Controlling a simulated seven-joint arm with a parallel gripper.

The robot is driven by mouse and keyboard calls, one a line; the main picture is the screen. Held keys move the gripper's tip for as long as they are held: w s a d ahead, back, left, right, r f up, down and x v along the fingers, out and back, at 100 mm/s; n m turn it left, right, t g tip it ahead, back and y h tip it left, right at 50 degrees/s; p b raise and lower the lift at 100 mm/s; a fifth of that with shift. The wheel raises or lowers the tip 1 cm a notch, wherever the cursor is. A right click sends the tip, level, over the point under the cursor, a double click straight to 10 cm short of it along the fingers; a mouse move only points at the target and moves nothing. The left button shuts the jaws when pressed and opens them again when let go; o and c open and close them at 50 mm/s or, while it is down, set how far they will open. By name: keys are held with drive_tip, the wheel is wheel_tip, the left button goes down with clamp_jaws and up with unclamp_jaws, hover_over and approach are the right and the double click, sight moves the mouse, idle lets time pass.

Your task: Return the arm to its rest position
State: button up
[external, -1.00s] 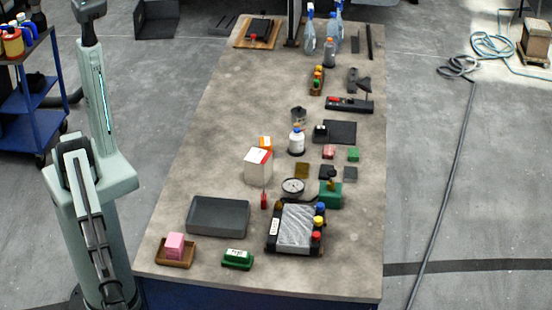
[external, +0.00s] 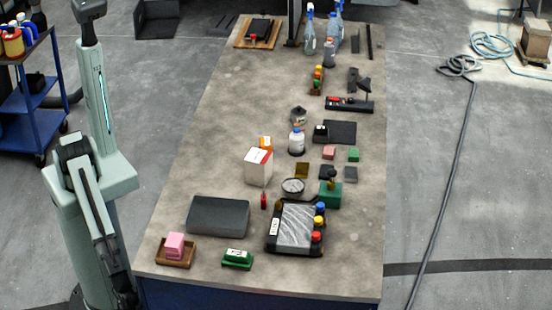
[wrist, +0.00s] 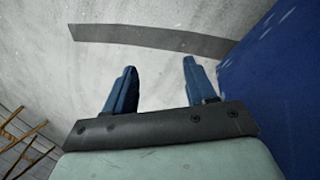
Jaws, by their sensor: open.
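My gripper (wrist: 160,80) shows in the wrist view with its two blue fingers wide apart. Nothing is between them. Below them the pale floor (wrist: 60,80) shows, crossed by a dark strip (wrist: 160,37). In the external view my arm is folded down at the left of the workbench. Its upper link stands upright and its lower links hang near the bench's front left corner. The gripper itself cannot be made out there.
The blue side of the workbench (wrist: 280,90) is close on the right in the wrist view. On the bench top (external: 205,140), a pink block (external: 174,244) in a wooden tray and a dark grey rectangular piece (external: 218,216) lie nearest my arm. A blue cart (external: 40,120) stands at left.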

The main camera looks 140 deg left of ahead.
drive_tip(key=s+a+g+y, duration=0.1)
drive_tip(key=s+a, duration=0.2)
drive_tip(key=s, duration=0.4)
drive_tip(key=s+a+n+g, duration=0.1)
drive_tip(key=s+a, duration=0.3)
drive_tip(key=s, duration=0.4)
drive_tip(key=s+a+g+y, duration=0.1)
drive_tip(key=s+a+g, duration=0.2)
drive_tip(key=s, duration=0.5)
drive_tip(key=shift+a+f+y, duration=0.15)
drive_tip(key=shift+a+y, duration=0.1)
drive_tip(key=shift+y, duration=0.05)
idle(0.9)
